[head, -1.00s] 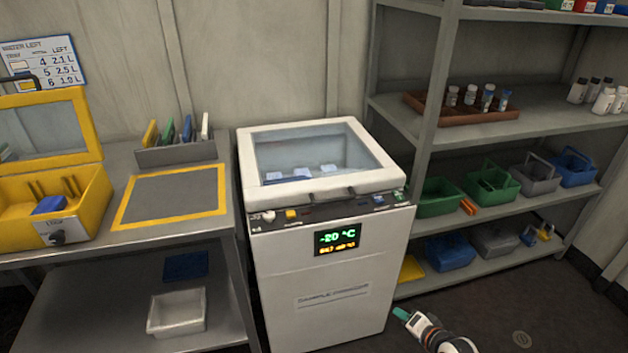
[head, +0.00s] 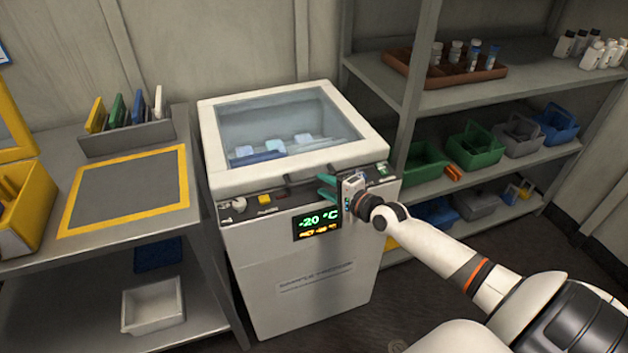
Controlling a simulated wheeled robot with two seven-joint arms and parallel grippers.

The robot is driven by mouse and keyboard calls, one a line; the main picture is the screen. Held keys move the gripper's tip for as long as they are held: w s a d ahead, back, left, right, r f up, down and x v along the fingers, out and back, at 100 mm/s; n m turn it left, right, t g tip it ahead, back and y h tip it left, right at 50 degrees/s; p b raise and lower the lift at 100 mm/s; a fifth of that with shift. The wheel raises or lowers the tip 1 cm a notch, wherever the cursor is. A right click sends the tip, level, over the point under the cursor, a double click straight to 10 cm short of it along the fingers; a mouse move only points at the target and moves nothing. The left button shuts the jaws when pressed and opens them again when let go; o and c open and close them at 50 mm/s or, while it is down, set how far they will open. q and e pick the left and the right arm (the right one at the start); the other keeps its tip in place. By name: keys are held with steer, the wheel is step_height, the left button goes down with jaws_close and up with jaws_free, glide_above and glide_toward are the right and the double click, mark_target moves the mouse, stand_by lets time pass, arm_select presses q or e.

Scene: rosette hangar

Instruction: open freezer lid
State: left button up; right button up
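The white sample freezer (head: 300,275) stands in the middle of the head view. Its white-framed glass lid (head: 284,125) is shut, and pale items show dimly through the glass. A dark handle (head: 290,180) runs along the lid's front edge; its right part is behind my gripper. My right gripper (head: 324,188) is at the freezer's front, just by the right part of this handle. Its two green fingertips point left and are apart, with nothing seen held between them. I cannot tell whether they touch the handle. My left gripper is out of view.
A green display (head: 318,223) reads -20 °C on the freezer front. A grey table (head: 30,235) with a yellow-bordered mat (head: 128,190) and a folder rack (head: 128,138) adjoins on the left. Shelves (head: 440,100) with bottles and baskets stand on the right.

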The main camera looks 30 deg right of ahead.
mark_target(316, 181)
steer(key=x, duration=0.5)
steer(key=shift+b, duration=0.3)
steer(key=shift+s, duration=0.1)
steer(key=shift+c, duration=0.4)
jaws_close()
